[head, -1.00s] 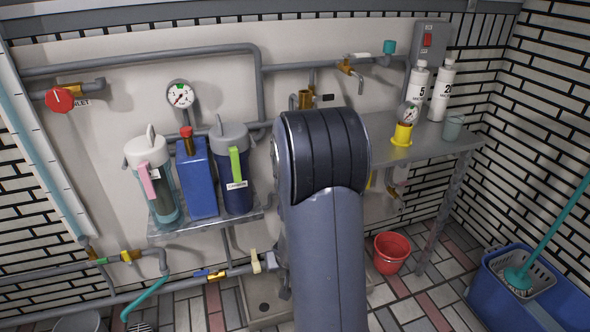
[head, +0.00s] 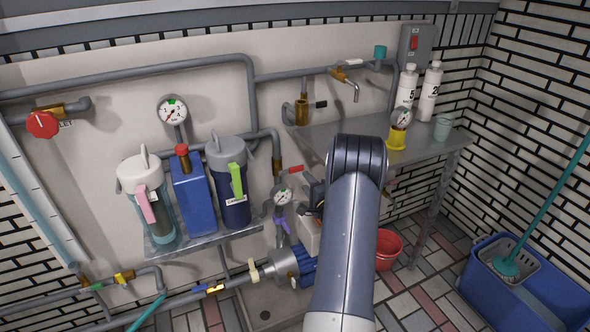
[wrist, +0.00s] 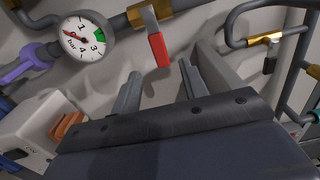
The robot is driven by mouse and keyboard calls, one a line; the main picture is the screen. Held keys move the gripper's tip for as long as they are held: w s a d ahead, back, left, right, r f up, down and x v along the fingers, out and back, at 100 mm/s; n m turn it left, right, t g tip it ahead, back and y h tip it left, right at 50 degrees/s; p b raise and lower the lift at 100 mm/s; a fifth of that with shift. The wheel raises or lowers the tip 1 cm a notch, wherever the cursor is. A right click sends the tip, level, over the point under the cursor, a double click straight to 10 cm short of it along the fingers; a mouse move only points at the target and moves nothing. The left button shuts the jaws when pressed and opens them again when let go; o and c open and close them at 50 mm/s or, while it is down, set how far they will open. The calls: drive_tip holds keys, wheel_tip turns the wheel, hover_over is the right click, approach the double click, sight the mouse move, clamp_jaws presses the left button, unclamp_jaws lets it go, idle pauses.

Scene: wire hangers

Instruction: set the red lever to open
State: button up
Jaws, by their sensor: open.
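The red lever (head: 291,170) sticks out to the right from a vertical grey pipe in the head view, crosswise to the pipe. In the wrist view the red lever (wrist: 158,50) hangs from a brass valve body (wrist: 147,12), beside a white pressure gauge (wrist: 83,40). My gripper (wrist: 160,78) is open and empty. Its two fingers point toward the wall, and the lever shows just beyond the gap between them, apparently untouched. In the head view my gripper (head: 314,194) is largely hidden by my arm, below and right of the lever.
A small gauge (head: 282,196) and a purple lever (head: 284,227) sit below the red lever. Filter housings (head: 231,195) and a blue canister (head: 194,190) stand to the left. A metal shelf (head: 345,130) with bottles is to the right. A black-handled tap (head: 320,104) is above.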

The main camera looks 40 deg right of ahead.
sight(297, 170)
drive_tip(key=b+x, duration=0.1)
drive_tip(key=x, duration=0.8)
clamp_jaws()
idle(0.4)
